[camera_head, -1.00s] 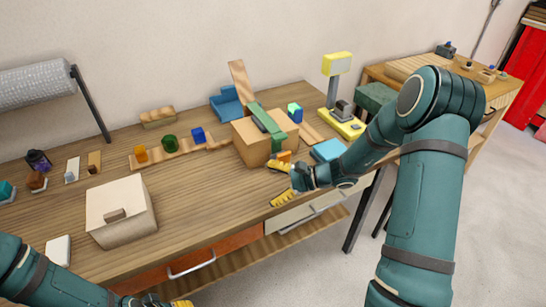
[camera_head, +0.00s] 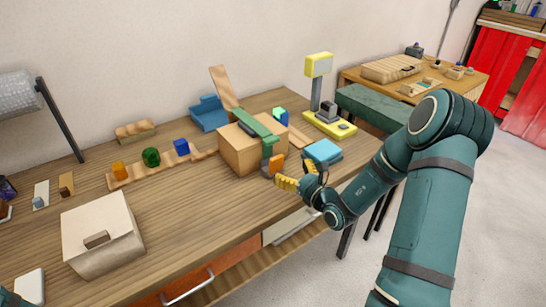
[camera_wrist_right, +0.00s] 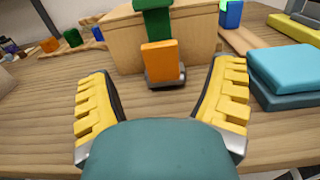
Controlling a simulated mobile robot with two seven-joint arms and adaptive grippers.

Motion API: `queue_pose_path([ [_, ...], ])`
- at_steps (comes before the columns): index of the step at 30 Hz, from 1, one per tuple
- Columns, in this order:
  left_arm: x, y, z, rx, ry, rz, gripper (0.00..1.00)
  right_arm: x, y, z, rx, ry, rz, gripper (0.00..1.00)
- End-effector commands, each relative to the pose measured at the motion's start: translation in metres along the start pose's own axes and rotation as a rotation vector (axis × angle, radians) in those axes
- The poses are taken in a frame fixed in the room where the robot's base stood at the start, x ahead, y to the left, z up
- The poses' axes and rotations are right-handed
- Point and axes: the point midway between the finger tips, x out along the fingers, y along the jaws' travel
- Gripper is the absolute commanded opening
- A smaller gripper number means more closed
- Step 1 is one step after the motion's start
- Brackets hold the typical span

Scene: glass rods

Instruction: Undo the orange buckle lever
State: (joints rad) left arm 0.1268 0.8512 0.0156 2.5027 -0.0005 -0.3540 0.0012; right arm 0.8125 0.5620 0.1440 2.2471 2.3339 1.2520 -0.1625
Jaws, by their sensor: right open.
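The orange buckle lever (camera_head: 276,163) stands upright at the front of a wooden box (camera_head: 240,150). A green strap (camera_head: 256,124) runs over the box and down to it. In the right wrist view, the orange lever (camera_wrist_right: 161,62) rises from a dark grey buckle base (camera_wrist_right: 165,82) below the strap (camera_wrist_right: 155,22). My right gripper (camera_head: 298,175) is open in front of the box. In the wrist view, the yellow fingers of the right gripper (camera_wrist_right: 163,78) stand wide on either side of the lever, nothing between them touching it. My left gripper is out of view.
A blue stack (camera_head: 322,152) lies just right of the right gripper. A yellow-based device (camera_head: 330,125) stands behind it. A cream box (camera_head: 100,235) sits at the left front. Colored blocks stand on a wooden strip (camera_head: 140,170). The table between is clear.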

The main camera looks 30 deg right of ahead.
Motion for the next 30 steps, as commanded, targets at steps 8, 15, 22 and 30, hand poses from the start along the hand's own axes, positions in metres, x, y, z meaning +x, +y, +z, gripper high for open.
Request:
queue_pose_path([
  [8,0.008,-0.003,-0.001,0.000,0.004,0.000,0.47,0.055,0.001,-0.001,0.001,-0.002,0.002,0.83],
  [15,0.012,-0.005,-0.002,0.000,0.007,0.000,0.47,0.085,0.001,-0.001,0.001,-0.001,0.001,0.83],
  [22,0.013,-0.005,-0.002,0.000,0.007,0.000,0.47,0.093,0.001,0.000,0.001,0.000,0.002,0.83],
  [30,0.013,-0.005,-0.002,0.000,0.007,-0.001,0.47,0.093,0.001,0.000,0.001,0.000,0.002,0.58],
])
